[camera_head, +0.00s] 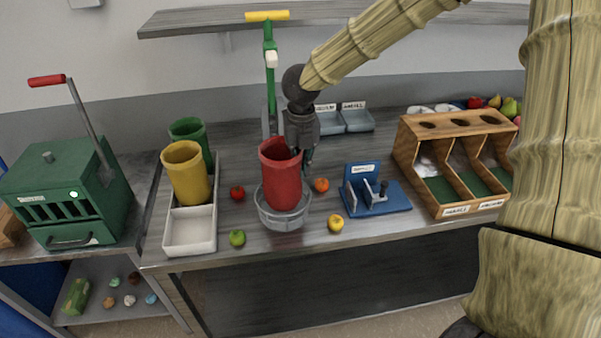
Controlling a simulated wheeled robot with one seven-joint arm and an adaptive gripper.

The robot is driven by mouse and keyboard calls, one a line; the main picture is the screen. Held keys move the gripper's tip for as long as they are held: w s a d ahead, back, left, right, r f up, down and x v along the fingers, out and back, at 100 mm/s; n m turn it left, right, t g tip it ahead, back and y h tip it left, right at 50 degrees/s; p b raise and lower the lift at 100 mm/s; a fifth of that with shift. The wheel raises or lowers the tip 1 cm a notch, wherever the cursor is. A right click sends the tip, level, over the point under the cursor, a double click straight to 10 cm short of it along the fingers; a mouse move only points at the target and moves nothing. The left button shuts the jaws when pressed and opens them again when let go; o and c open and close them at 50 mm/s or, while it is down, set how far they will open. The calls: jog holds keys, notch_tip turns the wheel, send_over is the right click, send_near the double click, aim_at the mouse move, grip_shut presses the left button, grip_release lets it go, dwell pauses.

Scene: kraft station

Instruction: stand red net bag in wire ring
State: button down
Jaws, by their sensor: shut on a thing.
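The red net bag (281,180) is an upright red open-topped cylinder near the front middle of the bench. Its lower end is inside the grey wire ring (268,220), which stands on the bench top. Whether the bag's bottom touches the bench is hidden by the ring. My gripper (301,150) comes down from above at the bag's right rear side and is shut on the bag's upper rim. The fingertips are partly hidden behind the bag.
A white tray (190,246) holds yellow (186,174) and green (189,130) cylinders at left. A red fruit (237,193), green fruit (237,238), yellow fruit (336,224) and orange fruit (321,185) surround the ring. A blue fixture (390,202) and wooden bin rack (440,185) stand right.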

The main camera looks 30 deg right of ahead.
jog(key=shift+f, duration=1.6)
jog(key=shift+f, duration=0.3)
jog(key=c, duration=1.6)
grip_release()
notch_tip(320, 180, up, 13)
jog(key=shift+f+b, duration=0.2)
jog(key=shift+b, duration=0.7)
